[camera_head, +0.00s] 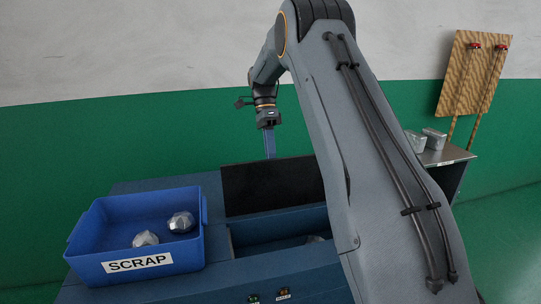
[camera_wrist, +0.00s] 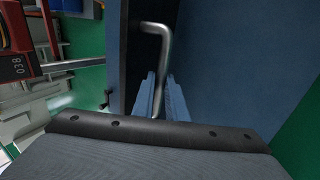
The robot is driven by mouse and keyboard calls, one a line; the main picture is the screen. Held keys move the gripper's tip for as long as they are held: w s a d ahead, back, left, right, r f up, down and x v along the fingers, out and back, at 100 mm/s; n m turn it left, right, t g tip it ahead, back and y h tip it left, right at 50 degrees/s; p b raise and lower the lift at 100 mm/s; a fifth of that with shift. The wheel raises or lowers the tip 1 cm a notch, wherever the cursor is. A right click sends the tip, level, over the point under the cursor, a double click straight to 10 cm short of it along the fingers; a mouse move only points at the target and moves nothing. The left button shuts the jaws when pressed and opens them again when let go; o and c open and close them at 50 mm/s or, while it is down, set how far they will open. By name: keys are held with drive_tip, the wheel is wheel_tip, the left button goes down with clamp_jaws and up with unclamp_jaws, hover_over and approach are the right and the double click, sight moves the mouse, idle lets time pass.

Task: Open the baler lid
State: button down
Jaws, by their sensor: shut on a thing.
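The baler (camera_head: 140,186) is a blue box with an open chamber (camera_head: 270,228) in its top. Its lid (camera_head: 265,187) shows as a dark panel standing raised at the back of the chamber. My gripper (camera_head: 270,155) points down at the lid's upper edge. In the wrist view its blue fingers are closed on a bent metal handle (camera_wrist: 155,28), which lies beside a dark strip and a broad blue surface. In the head view the handle is too small to make out, and my arm hides the lid's right end.
A blue SCRAP bin (camera_head: 88,232) with two foil balls (camera_head: 181,222) stands on the baler's left. Another foil lump (camera_head: 314,239) shows in the chamber. Small buttons (camera_head: 283,290) are on the front. A side table (camera_head: 448,156) with silvery blocks (camera_head: 434,138) stands at right.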

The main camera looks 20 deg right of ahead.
drive_tip(key=shift+a+f, duration=0.25)
drive_tip(key=c, duration=1.8)
unclamp_jaws()
drive_tip(key=shift+r, duration=0.1)
drive_tip(key=shift+o, duration=0.2)
drive_tip(key=shift+d, duration=0.15)
drive_tip(key=b+v, duration=0.3)
drive_tip(key=v, duration=0.5)
